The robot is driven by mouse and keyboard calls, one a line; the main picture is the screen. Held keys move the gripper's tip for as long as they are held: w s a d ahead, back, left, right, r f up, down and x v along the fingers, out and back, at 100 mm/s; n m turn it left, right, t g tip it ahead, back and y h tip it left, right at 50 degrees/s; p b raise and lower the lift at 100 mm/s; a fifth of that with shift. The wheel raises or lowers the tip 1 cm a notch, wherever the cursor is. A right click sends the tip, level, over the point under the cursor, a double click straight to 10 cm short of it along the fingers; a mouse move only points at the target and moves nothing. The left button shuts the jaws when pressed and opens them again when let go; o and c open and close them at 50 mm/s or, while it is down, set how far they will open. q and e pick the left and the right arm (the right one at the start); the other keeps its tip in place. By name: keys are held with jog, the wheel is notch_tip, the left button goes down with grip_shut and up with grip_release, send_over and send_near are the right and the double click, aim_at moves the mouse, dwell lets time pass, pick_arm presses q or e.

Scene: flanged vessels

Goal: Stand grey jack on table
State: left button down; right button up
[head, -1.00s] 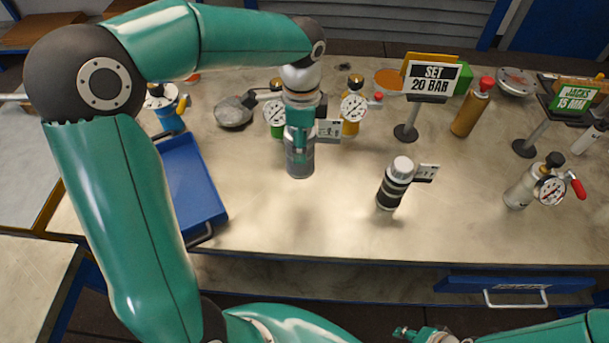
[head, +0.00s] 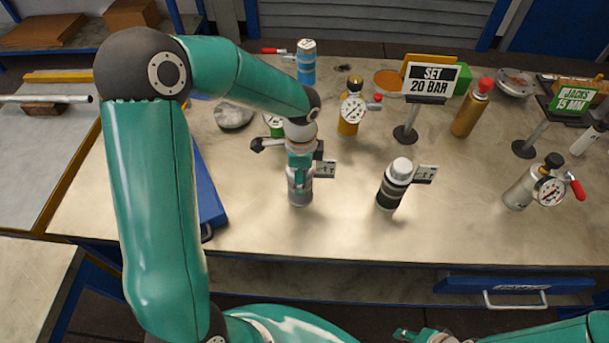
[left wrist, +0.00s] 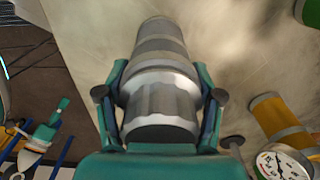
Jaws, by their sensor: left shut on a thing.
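My left gripper (head: 301,172) is shut around the grey jack (head: 299,196), with a small tag beside it. The jack is roughly upright over the left part of the table (head: 330,230). I cannot tell whether its base touches the tabletop. In the left wrist view the jack (left wrist: 162,62) lies between the two fingers of the gripper (left wrist: 163,98), one on each side. My right gripper (head: 425,334) shows only in part at the bottom edge of the head view, and its jaws are unclear.
A black-banded jack (head: 394,186) stands to the right of the held one. A yellow gauge cylinder (head: 349,118), a "SET 20 BAR" sign (head: 431,82) and a blue cylinder (head: 306,64) stand farther back. A blue tray (head: 206,195) is partly behind my left arm. The front middle is clear.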

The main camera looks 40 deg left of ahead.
pick_arm(q)
jog(key=shift+c, duration=0.8)
grip_release()
jog(key=shift+r, duration=0.1)
notch_tip(320, 180, up, 12)
jog(key=shift+f, duration=0.1)
